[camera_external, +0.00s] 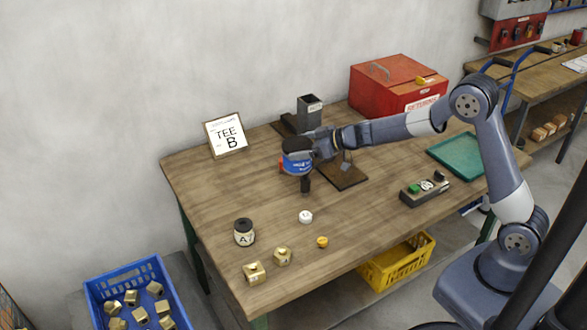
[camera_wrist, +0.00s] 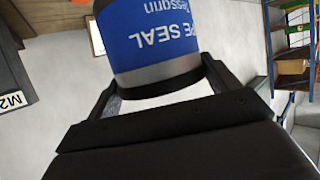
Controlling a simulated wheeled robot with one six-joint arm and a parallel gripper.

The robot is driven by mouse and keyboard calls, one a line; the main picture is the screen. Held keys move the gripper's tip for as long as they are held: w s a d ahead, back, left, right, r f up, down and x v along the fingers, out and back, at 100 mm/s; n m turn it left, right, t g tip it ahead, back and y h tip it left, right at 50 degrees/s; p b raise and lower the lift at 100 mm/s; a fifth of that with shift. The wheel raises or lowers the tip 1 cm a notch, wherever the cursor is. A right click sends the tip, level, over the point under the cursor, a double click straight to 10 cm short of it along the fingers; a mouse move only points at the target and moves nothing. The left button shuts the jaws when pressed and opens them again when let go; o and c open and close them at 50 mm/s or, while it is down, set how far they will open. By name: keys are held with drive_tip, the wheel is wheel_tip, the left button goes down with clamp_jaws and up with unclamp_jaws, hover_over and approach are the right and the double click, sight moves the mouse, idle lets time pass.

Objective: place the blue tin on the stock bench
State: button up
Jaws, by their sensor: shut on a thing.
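The blue tin (camera_external: 297,160) has a dark lid and a blue label. My gripper (camera_external: 308,153) is shut on it and holds it above the wooden bench top (camera_external: 200,190), apart from the surface as far as I can tell. In the wrist view the blue tin (camera_wrist: 155,40) sits between the two black fingers, its "SEAL" lettering upside down. A second wooden bench (camera_external: 545,80) stands at the far right. No label shows which bench is the stock bench.
Near the tin are a dark stand (camera_external: 343,174), a grey upright holder (camera_external: 310,110) and a "TEE B" sign (camera_external: 226,135). A jar (camera_external: 244,232), brass fittings (camera_external: 254,271), a red box (camera_external: 395,85), a green tray (camera_external: 458,155) and a button box (camera_external: 425,190) also occupy the bench.

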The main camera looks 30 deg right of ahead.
drive_tip(key=s+d+f+b, duration=0.2)
drive_tip(key=s+d+b, duration=0.4)
drive_tip(key=s+d, duration=1.3)
drive_tip(key=shift+m+t, duration=0.3)
drive_tip(key=shift+m, duration=0.1)
drive_tip(key=f+b, duration=0.1)
drive_tip(key=f, duration=0.2)
drive_tip(key=s+a+f+b, duration=0.1)
drive_tip(key=f+b, duration=0.1)
drive_tip(key=f, duration=0.2)
drive_tip(key=f+b, duration=0.2)
drive_tip(key=f, duration=0.1)
drive_tip(key=shift+s+a+f, duration=0.15)
drive_tip(key=shift+s+a, duration=0.05)
drive_tip(key=shift+s, duration=0.1)
drive_tip(key=shift+f, duration=0.2)
drive_tip(key=o, duration=1.2)
drive_tip(key=shift+h, duration=0.3)
drive_tip(key=shift+r, duration=0.1)
